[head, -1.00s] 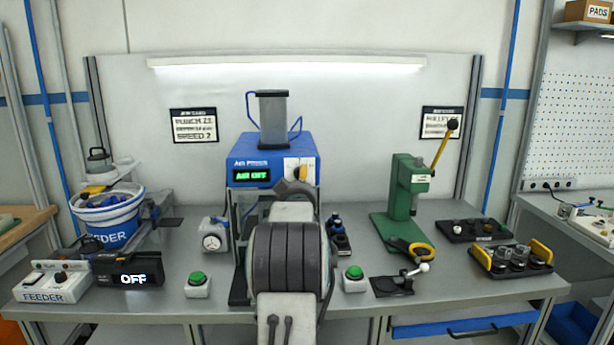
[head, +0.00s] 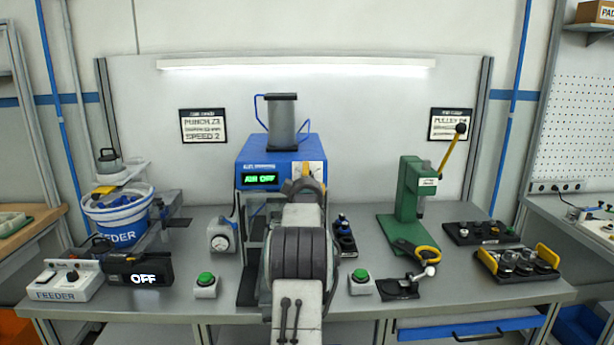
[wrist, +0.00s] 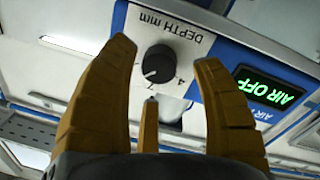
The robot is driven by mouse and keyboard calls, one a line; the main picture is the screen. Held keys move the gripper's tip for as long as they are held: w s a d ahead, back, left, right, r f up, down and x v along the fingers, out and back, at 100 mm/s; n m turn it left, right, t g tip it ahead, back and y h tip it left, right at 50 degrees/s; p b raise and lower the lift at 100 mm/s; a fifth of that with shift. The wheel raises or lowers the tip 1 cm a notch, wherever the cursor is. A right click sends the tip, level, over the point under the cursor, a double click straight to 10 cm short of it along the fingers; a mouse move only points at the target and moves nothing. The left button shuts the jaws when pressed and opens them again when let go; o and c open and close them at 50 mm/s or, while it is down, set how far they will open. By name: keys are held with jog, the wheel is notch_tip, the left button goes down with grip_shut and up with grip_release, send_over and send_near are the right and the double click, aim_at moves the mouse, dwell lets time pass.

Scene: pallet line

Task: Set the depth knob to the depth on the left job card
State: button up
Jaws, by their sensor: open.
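The depth knob (wrist: 158,64) is a round black knob on a white panel marked "DEPTH mm", upside down in the wrist view. A white mark shows on its lower left, and a "4" is printed beside it. The panel is on the front of the blue air press (head: 258,158). My gripper (wrist: 165,50) is open, its yellow fingers on either side of the knob in the picture; contact cannot be told. In the head view my gripper (head: 305,184) hides the knob. The left job card (head: 204,126) reads "PUNCH 23" and "SPEED 2"; its middle line is too blurred to read.
The press's green display (head: 260,179) reads "AIR OFF". Green buttons (head: 205,279) (head: 360,275) stand on the bench either side of my arm. A green hand press (head: 408,205) is to the right, and a feeder bowl (head: 118,212) to the left.

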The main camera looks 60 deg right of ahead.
jog(key=shift+w+d, duration=0.35)
jog(key=shift+d, duration=0.3)
jog(key=shift+o, duration=0.2)
jog(key=shift+r, duration=0.1)
grip_shut()
